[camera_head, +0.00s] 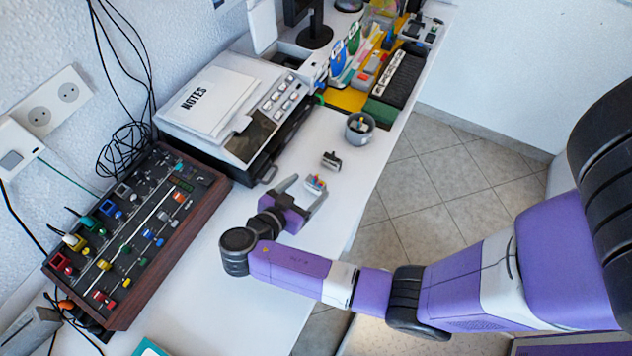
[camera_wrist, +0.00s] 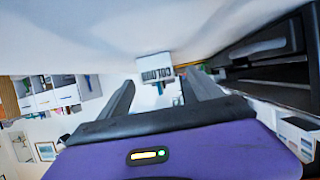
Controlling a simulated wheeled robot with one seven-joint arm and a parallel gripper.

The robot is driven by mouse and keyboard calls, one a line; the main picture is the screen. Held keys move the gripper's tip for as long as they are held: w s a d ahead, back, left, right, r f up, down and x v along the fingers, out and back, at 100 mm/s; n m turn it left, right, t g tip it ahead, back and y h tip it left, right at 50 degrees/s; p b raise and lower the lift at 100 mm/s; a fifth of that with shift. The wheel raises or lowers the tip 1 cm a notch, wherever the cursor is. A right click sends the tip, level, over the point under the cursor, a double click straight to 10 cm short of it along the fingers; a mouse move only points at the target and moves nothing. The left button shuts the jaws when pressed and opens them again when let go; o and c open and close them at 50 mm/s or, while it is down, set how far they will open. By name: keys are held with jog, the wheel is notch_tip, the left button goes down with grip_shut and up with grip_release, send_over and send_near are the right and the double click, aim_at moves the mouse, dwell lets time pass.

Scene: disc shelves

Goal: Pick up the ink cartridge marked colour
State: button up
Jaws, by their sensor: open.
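Two small ink cartridges stand on the white desk in the head view. The nearer one, pale with coloured parts on top, is the colour cartridge (camera_head: 315,184). The other is a dark cartridge (camera_head: 331,161) just beyond it. My gripper (camera_head: 303,191) is open low over the desk, with the colour cartridge at its fingertips. In the wrist view, a pale cartridge (camera_wrist: 154,72) with dark, inverted lettering shows between the two fingers (camera_wrist: 158,82). The lettering is too blurred to read surely. I cannot tell whether either finger touches it.
A printer with a NOTES sheet (camera_head: 212,98) stands behind my gripper. A wood-sided control panel (camera_head: 130,230) is at left. A metal cup (camera_head: 359,127) stands beyond the cartridges. The desk's right edge drops to a tiled floor (camera_head: 410,200).

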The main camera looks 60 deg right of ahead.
aim_at(312, 186)
jog(key=x, duration=0.4)
jog(key=shift+s+p, duration=0.25)
jog(key=shift+p, duration=0.15)
jog(key=shift+c, duration=0.4)
jog(key=c, duration=1.3)
jog(key=shift+c, duration=0.2)
